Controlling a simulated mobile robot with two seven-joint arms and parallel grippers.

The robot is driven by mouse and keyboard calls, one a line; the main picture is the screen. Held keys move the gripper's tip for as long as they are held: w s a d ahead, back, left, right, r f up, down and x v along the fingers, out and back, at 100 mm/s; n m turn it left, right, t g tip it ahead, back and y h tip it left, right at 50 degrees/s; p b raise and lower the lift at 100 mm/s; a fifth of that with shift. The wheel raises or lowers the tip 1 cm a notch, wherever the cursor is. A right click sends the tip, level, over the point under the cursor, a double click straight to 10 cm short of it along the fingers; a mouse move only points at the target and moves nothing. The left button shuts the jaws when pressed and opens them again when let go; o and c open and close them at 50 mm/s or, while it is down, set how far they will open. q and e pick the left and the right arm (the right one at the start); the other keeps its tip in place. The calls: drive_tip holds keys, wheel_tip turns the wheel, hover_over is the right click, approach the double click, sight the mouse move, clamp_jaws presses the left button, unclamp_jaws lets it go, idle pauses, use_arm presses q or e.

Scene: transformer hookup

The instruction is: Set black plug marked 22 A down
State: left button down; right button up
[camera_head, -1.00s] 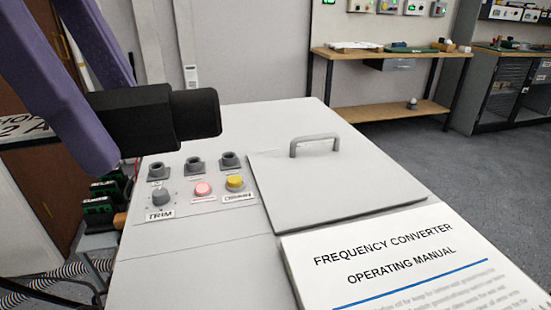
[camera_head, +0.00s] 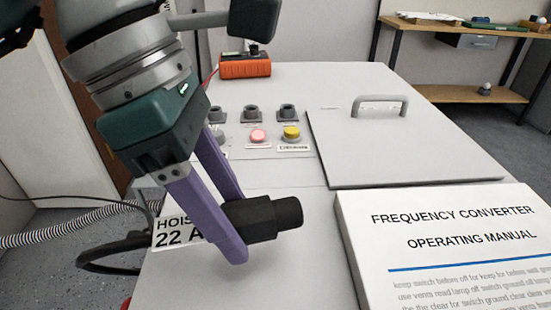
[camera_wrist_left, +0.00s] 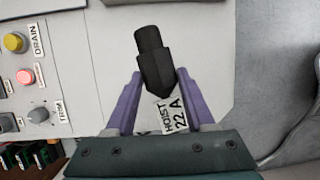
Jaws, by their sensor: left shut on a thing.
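The black plug (camera_head: 272,218) has a white tag reading HOIST 22 A (camera_head: 176,234) at its cable end. My left gripper (camera_head: 238,226) is shut on it with two purple fingers. The plug points right in the head view, over the front part of the grey cabinet top (camera_head: 290,262). I cannot tell whether it touches the surface. The wrist view shows the plug (camera_wrist_left: 152,62) between the fingers (camera_wrist_left: 157,82), with its tag (camera_wrist_left: 175,116) near the palm. My right gripper is not in view.
The manual (camera_head: 450,235) lies right of the plug. Behind are a pink button (camera_head: 258,136), a yellow button (camera_head: 291,132), several dark sockets, and a lid (camera_head: 400,150) with a raised handle (camera_head: 380,104). An orange box (camera_head: 245,67) stands at the back. Bare top surrounds the plug's front side.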

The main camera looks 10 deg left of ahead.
use_arm(q)
drive_tip(key=shift+f, duration=2)
drive_tip(key=shift+f+b, duration=0.1)
drive_tip(key=shift+b, duration=0.25)
drive_tip(key=shift+c, duration=1.2)
unclamp_jaws()
drive_tip(key=p+v, duration=0.1)
drive_tip(key=v, duration=1.1)
